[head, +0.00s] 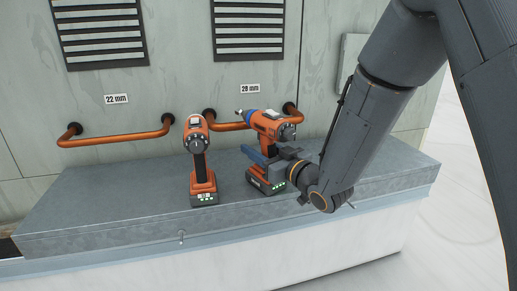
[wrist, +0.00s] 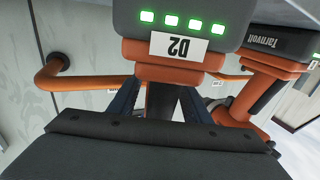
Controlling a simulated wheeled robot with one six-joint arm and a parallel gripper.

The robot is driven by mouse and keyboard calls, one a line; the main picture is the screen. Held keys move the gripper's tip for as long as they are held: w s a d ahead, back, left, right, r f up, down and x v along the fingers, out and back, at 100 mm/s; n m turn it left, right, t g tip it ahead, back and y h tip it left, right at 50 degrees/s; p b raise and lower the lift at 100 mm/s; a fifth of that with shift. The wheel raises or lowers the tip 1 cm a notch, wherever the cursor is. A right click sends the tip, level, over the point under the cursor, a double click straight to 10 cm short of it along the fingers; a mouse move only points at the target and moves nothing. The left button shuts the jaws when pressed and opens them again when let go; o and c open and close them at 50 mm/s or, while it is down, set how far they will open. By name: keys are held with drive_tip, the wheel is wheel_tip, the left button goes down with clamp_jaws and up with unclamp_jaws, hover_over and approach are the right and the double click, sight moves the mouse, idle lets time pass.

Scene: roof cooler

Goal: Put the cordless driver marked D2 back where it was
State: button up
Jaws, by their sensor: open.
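The cordless driver marked D2 (wrist: 178,47) is close up and upside down in the wrist view, with several green lights on its battery base. In the head view it is the right-hand orange and black driver (head: 270,124), upright on the grey ledge (head: 110,205), its nose toward the wall. My gripper (head: 257,157) is at its handle, with the blue fingers partly hiding it. In the wrist view my gripper (wrist: 158,103) is open, with one finger on each side of the handle. Whether either finger touches the handle I cannot tell.
A second driver (head: 200,160) stands upright on the ledge to the left, close to D2. Copper pipe rails (head: 115,138) stick out from the wall behind. A "22 mm" label (head: 116,98) is above the left rail. The ledge's left part is clear.

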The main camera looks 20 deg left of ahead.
drive_tip(key=b+v, duration=0.2)
drive_tip(key=v, duration=1)
drive_tip(key=w+d+f+m+h, duration=0.35)
drive_tip(key=d+f+h, duration=0.35)
drive_tip(key=d, duration=0.4)
drive_tip(key=s+d+f+m+g+h, duration=0.1)
drive_tip(key=d+f+m+h, duration=0.15)
drive_tip(key=d, duration=0.35)
drive_tip(key=s+d+f+m+g+h, duration=0.1)
drive_tip(key=s+d+f+h, duration=0.1)
drive_tip(key=d+h, duration=0.25)
drive_tip(key=s+d+m+g, duration=0.1)
drive_tip(key=s+d+g, duration=0.1)
drive_tip(key=s, duration=0.4)
drive_tip(key=s+d+m+g, duration=0.1)
drive_tip(key=s+d+g, duration=0.2)
drive_tip(key=s, duration=0.3)
drive_tip(key=s+d+f+m+g, duration=0.1)
drive_tip(key=s+d+m+g, duration=0.1)
drive_tip(key=s, duration=0.4)
drive_tip(key=shift+s+d+g+h, duration=0.2)
drive_tip(key=shift+d+g+h, duration=0.2)
drive_tip(key=shift+d+g, duration=0.35)
drive_tip(key=shift+f, duration=0.1)
drive_tip(key=shift+a+r+p, duration=0.25)
drive_tip(key=shift+a+p, duration=0.35)
